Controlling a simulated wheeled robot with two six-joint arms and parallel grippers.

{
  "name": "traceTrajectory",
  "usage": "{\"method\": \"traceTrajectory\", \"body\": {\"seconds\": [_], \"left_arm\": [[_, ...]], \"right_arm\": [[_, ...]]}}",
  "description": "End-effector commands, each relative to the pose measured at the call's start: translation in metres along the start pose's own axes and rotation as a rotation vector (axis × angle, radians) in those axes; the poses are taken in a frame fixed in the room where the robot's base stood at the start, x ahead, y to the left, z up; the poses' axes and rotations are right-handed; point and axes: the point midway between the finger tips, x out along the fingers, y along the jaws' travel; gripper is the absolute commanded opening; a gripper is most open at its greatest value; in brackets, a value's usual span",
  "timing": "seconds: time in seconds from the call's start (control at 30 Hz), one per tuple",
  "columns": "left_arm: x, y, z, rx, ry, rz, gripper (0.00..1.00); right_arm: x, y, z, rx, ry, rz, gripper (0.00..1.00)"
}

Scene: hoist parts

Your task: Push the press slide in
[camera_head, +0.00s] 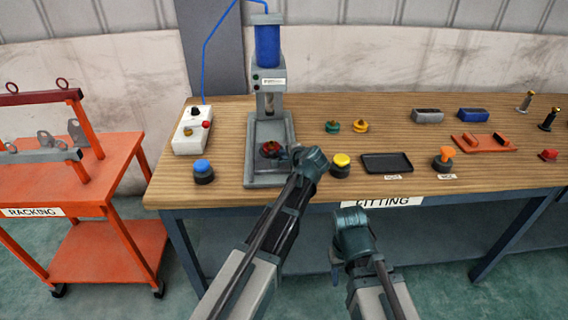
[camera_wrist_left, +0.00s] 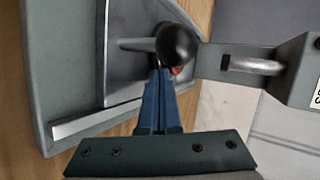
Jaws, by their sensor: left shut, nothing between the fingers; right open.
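The bench press (camera_head: 268,75) stands at the back of the wooden bench, with a blue cylinder above a grey base. The press slide (camera_wrist_left: 120,75) is a grey plate on that base in the left wrist view, with a rod and a black ball knob (camera_wrist_left: 176,45). A red part (camera_head: 268,148) lies at the slide in the head view; only a sliver shows behind the knob in the wrist view. My left gripper (camera_head: 284,154) is shut and empty, its fingertips (camera_wrist_left: 160,78) right at the knob; contact is unclear. My right gripper (camera_head: 337,268) is open in front of the bench edge.
A white control box (camera_head: 191,131) and blue button (camera_head: 203,171) are left of the press. A yellow button (camera_head: 341,164) and black tray (camera_head: 387,163) are right of my left gripper. An orange cart (camera_head: 75,175) stands left of the bench.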

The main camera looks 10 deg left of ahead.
Motion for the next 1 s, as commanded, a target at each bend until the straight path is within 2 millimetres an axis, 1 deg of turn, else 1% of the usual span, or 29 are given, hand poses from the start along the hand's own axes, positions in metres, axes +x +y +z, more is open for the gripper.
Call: {"method": "traceTrajectory", "body": {"seconds": [0.03,0.2,0.4,0.5,0.7,1.0], "left_arm": [[0.015,-0.009,-0.009,-0.001,-0.002,0.000,0.00],[0.048,-0.028,-0.024,-0.001,-0.002,0.000,0.00],[0.080,-0.046,-0.039,-0.001,-0.001,0.000,0.00],[0.091,-0.053,-0.044,-0.001,-0.002,0.000,0.00],[0.106,-0.061,-0.051,0.000,0.000,0.000,0.00],[0.111,-0.064,-0.053,0.001,0.000,0.000,0.00]], "right_arm": [[0.000,0.000,0.000,0.000,0.000,0.000,0.50],[0.000,0.000,0.000,0.000,0.000,0.000,0.50],[0.000,0.000,0.000,0.000,0.000,0.000,0.50],[0.000,0.000,0.000,0.000,0.000,0.000,0.50],[0.000,0.000,0.000,0.000,0.000,0.000,0.50],[0.000,0.000,0.000,0.000,0.000,0.000,0.50]]}}
